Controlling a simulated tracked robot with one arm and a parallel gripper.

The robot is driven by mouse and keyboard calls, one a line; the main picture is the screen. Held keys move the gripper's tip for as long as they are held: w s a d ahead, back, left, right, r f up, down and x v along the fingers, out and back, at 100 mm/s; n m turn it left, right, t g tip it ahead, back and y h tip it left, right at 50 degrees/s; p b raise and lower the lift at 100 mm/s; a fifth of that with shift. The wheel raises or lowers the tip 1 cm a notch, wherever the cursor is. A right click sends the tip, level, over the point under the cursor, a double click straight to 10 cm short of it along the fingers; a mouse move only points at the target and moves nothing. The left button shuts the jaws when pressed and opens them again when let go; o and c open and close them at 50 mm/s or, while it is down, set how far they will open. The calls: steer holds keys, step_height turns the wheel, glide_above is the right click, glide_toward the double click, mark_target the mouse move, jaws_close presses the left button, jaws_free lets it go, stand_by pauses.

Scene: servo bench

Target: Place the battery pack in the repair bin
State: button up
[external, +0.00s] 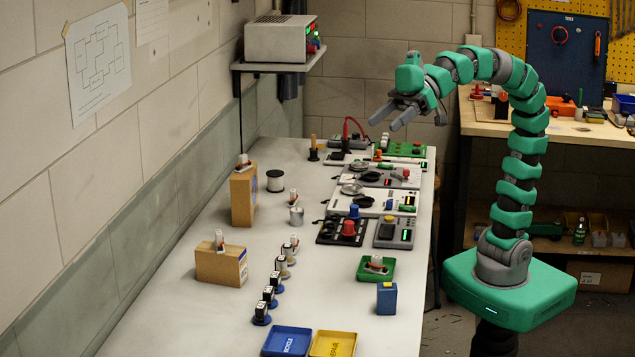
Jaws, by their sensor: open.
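The repair bin (316,352) is a shallow yellow tray at the front edge of the bench, its label partly cut off by the picture's bottom. A small upright blue block (386,300) stands near the bench's right edge, up and to the right of the yellow tray; it may be the battery pack, but I cannot tell for certain. My gripper (385,121) is open and empty, fingers apart, raised high above the far part of the bench. It is well away from the blue block and the yellow tray.
A blue tray (268,346) sits left of the yellow one. A green tray (364,276) holds a small white-and-red part. Several black-and-white parts stand in a row (269,297). Cardboard boxes (215,266) stand at left; electronic panels (343,231) line the right side.

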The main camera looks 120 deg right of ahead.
steer(key=w+a+f+m+g+p, duration=0.2)
steer(key=w+f+g, duration=0.1)
steer(key=f, duration=0.4)
steer(key=w+a+f+m+g+p, duration=0.1)
steer(key=w+a+f+g, duration=0.15)
steer(key=f, duration=0.35)
steer(key=m+g+p, duration=0.3)
steer(key=g+p, duration=0.1)
steer(key=g, duration=0.3)
glide_toward(387, 284)
steer(key=f, duration=0.2)
steer(key=f+b, duration=0.1)
steer(key=f, duration=0.4)
steer(key=shift+w+a, duration=0.1)
steer(key=shift+a, duration=0.2)
steer(key=shift+d+f+b, duration=0.2)
steer(key=shift+f+b, duration=0.6)
steer(key=shift+f, duration=1.85)
steer(key=c, duration=1.2)
steer(key=shift+r, duration=0.15)
